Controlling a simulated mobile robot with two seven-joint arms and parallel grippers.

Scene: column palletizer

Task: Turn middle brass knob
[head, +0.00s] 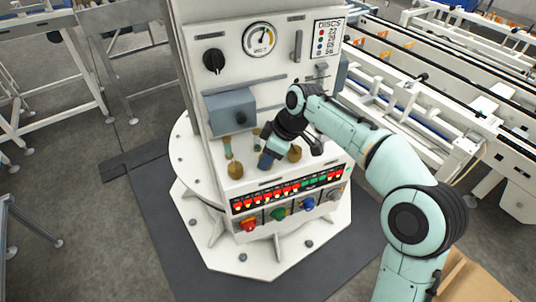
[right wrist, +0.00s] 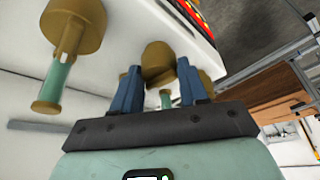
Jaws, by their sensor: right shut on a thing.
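Three brass knobs sit in a row low on the white column panel. The left brass knob (head: 235,170) and the right brass knob (head: 294,154) are clear of my gripper, and each has a greenish part near it. The middle brass knob (right wrist: 158,62) is mostly hidden behind my gripper in the head view. My right gripper (head: 266,160) is at the middle position. In the right wrist view its two blue fingers (right wrist: 159,86) stand on either side of the middle knob, shut on it. My left gripper is not in view.
A grey box (head: 230,111) juts from the panel just above the knobs. Below is a row of red and green indicators (head: 290,190) and coloured buttons (head: 278,213). A black dial (head: 213,61) and a gauge (head: 260,39) are higher up. Conveyors (head: 440,90) stand at right.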

